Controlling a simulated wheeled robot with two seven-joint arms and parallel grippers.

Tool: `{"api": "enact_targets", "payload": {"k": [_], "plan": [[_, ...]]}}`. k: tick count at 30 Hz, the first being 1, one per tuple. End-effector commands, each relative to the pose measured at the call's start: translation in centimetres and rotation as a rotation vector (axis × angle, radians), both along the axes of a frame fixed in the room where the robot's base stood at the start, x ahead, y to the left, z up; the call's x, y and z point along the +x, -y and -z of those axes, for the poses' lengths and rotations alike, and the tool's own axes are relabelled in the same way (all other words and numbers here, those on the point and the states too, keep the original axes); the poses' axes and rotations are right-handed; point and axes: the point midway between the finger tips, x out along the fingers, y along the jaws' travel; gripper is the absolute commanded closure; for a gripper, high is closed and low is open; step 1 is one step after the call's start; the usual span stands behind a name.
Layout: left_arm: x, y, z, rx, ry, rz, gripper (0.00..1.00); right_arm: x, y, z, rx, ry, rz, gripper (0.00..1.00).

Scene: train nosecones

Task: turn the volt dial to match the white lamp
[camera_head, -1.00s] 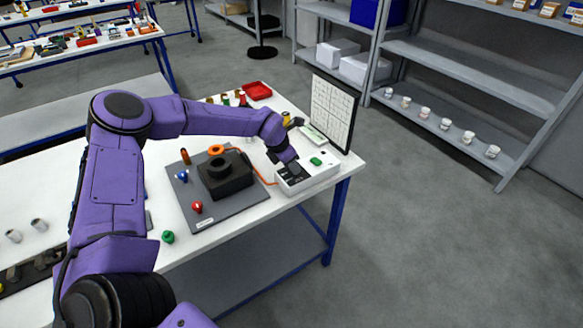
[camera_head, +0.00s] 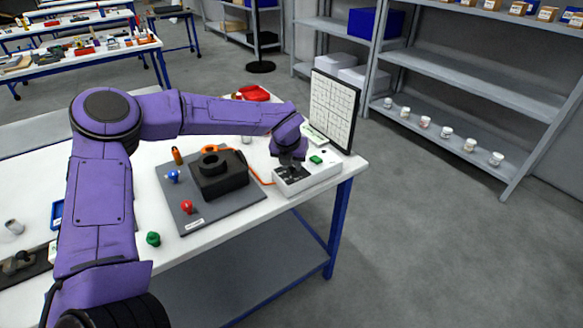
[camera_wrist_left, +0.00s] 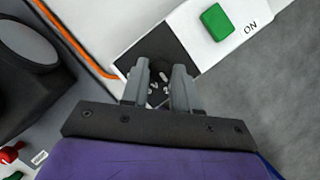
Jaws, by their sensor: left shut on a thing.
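The white control box (camera_head: 322,181) sits at the right end of the table. It has a green ON button (camera_head: 316,160) and a black panel, which shows in the left wrist view (camera_wrist_left: 167,39). My left gripper (camera_wrist_left: 161,72) points down at this panel, its fingers close together around the small volt dial (camera_wrist_left: 163,76). The dial is mostly hidden by the fingers. White marks show beside it, too small to read surely. In the head view the left gripper (camera_head: 290,163) hides most of the panel. I cannot pick out a white lamp. My right gripper is out of view.
An orange cable (camera_head: 259,176) runs from the box to a black block (camera_head: 224,181) on a grey plate (camera_head: 222,212). Blue and red knobs stand on the plate. A chart board (camera_head: 333,110) stands behind the box. The floor to the right is clear.

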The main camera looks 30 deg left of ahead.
Motion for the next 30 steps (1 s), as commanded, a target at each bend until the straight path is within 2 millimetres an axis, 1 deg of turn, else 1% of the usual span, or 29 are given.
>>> {"api": "enact_targets", "payload": {"k": [1, 5, 20, 21, 22, 23, 30], "plan": [[0.02, 0.02, 0.19, 0.000, 0.000, -0.013, 1.00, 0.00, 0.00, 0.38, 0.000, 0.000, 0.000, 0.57], [0.00, 0.02, 0.12, 0.000, -0.001, -0.043, 1.00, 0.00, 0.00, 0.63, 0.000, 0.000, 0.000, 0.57], [0.00, 0.02, 0.01, -0.001, -0.001, -0.061, 1.00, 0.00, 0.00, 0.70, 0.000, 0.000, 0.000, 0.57], [0.00, 0.02, 0.01, -0.001, -0.001, -0.061, 0.61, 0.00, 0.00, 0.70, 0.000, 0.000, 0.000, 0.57], [0.00, 0.02, 0.01, -0.001, -0.001, -0.061, 0.51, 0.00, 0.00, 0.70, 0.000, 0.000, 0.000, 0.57], [0.00, 0.01, 0.01, -0.001, -0.001, -0.061, 0.46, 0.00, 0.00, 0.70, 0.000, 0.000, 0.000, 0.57], [-0.01, 0.01, 0.00, -0.001, -0.001, -0.061, 0.46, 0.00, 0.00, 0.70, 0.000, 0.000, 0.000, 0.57]]}}
